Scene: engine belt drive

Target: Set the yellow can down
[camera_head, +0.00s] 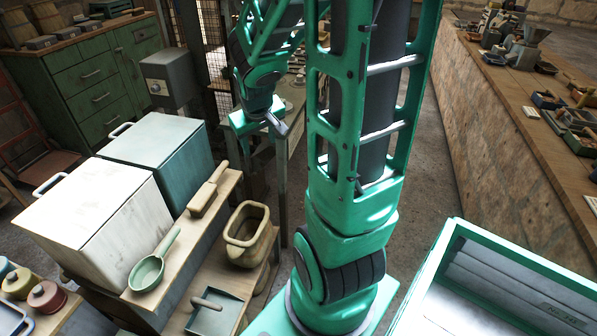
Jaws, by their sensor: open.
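I cannot make out a clear yellow can in the head view. A dull yellow, open, box-like vessel (249,235) stands on the low wooden bench; I cannot tell whether it is the can meant. My gripper (272,124) is open, at the end of my green arm, near the edge of a small table behind the benches. It is beyond the yellow vessel and apart from it. I see nothing clearly held between its fingers. My own arm column hides part of the middle of the view.
A white chest (95,215) and a grey-green chest (158,150) stand at left. A green ladle (150,268), a wooden scoop (207,190) and a dustpan (214,312) lie on the benches. Small coloured spools (47,297) sit lower left. A long counter (510,110) runs along the right.

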